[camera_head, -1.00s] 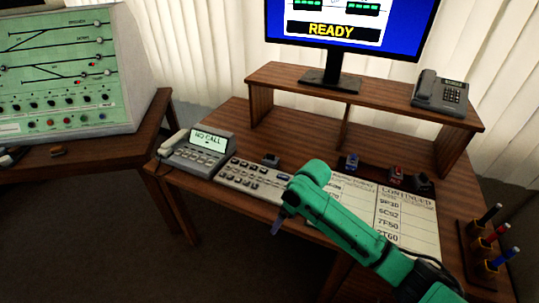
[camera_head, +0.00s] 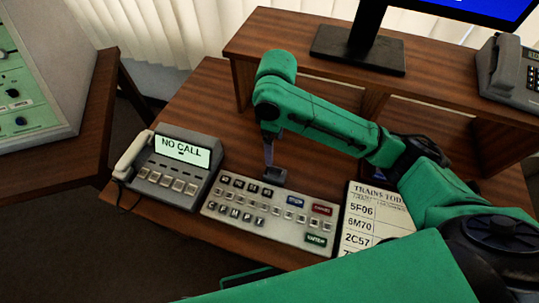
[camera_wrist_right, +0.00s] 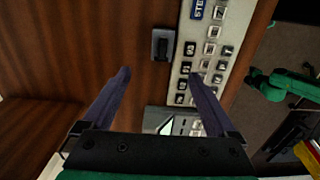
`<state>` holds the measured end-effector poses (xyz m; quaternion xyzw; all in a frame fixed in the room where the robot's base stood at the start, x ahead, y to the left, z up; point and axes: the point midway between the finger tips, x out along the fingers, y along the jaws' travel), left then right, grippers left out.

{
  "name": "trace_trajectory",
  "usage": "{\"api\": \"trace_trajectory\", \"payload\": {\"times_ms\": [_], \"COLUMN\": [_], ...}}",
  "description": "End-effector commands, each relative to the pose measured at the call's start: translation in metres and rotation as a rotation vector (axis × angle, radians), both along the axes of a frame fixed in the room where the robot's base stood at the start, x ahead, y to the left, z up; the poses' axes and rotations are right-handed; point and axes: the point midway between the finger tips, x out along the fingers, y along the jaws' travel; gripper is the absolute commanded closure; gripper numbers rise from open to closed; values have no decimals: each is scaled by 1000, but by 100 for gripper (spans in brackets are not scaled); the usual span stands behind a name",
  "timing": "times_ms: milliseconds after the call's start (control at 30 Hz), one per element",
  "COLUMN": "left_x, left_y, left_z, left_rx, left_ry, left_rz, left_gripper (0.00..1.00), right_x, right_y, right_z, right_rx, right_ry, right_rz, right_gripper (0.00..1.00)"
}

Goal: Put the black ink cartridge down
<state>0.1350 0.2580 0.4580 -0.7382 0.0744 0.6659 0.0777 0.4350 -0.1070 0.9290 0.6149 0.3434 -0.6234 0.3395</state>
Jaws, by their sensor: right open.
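A small black block, which looks like the black ink cartridge (camera_wrist_right: 162,46), rests on the brown desk at the edge of the keypad. In the head view it (camera_head: 274,175) shows just behind the keypad, partly covered by my right gripper (camera_head: 269,152). In the right wrist view my right gripper (camera_wrist_right: 159,73) is open, with its two fingers wide apart and nothing between them. The block lies ahead of the fingertips, between their lines, apart from both. The fingers point down towards the desk. My left gripper is not visible.
The grey keypad (camera_head: 268,214) lies in front of the block, with the "NO CALL" phone (camera_head: 170,164) to its left and a train list (camera_head: 367,217) to its right. The raised shelf (camera_head: 300,62) with the monitor stand (camera_head: 358,50) is behind. Bare desk lies left of my right gripper.

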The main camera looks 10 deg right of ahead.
Motion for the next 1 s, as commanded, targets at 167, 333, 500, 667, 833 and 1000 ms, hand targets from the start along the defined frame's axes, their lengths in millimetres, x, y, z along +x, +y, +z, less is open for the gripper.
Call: {"api": "trace_trajectory", "payload": {"times_ms": [167,333,500,667,833,1000], "left_x": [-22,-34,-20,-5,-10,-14], "left_y": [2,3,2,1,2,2], "left_z": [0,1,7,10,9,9], "left_rx": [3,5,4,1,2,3], "left_ry": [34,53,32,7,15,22], "left_rz": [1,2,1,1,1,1], "left_gripper": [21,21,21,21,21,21], "right_x": [-2,-1,2,4,5,5], "right_y": [-1,-1,-3,-3,-3,-3], "right_z": [-46,-79,-103,-132,-137,-137], "right_rx": [-3,-1,-2,-1,-1,0], "right_ry": [7,3,5,2,-1,0], "right_rz": [-2,-2,-2,0,1,0], "right_gripper": [7,7,7,7,7,46]}}
